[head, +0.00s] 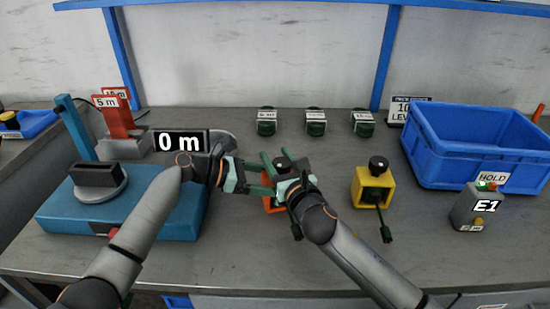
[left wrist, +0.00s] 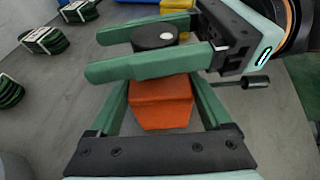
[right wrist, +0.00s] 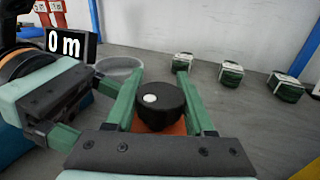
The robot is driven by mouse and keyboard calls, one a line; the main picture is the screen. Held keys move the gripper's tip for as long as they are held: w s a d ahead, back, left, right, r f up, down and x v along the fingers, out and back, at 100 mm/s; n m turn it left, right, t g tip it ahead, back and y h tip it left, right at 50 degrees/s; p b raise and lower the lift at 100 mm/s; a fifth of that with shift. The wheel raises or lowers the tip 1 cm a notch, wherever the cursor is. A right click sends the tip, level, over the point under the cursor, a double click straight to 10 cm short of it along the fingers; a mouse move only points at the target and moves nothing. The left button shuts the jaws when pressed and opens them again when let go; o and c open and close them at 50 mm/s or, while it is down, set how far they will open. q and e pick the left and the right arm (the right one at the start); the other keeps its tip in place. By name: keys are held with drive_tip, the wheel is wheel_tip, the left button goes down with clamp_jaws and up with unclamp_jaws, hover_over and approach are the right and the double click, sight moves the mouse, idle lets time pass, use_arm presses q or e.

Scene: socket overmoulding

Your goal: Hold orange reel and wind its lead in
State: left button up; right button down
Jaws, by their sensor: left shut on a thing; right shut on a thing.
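The orange reel (head: 270,206) stands on the bench in the middle, mostly hidden by my grippers in the head view. In the left wrist view its orange body (left wrist: 160,103) sits between the fingers of my left gripper (head: 262,181), which is shut on it. My right gripper (head: 277,163) is shut on the round black knob (right wrist: 160,108) with a white dot on top of the reel. A dark plug end (left wrist: 256,82) sticks out beside the reel.
A yellow reel (head: 361,192) with its plug out stands to the right. Several green coils (head: 267,124) lie behind. A blue crate (head: 470,148) and a grey box marked E1 (head: 466,212) are at right. A blue machine (head: 160,214) and a "0 m" display (head: 180,141) are at left.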

drive_tip(key=shift+d+f+m+t+h, duration=0.1)
drive_tip(key=shift+d+m+t+h, duration=0.1)
drive_tip(key=shift+m+h, duration=0.4)
drive_tip(key=shift+d+m+t+h, duration=0.15)
drive_tip(key=shift+m+h, duration=0.25)
drive_tip(key=shift+h, duration=0.4)
drive_tip(key=shift+c, duration=1.3)
unclamp_jaws()
drive_tip(key=shift+w, duration=0.1)
drive_tip(key=v, duration=1.2)
drive_tip(key=shift+a, duration=0.1)
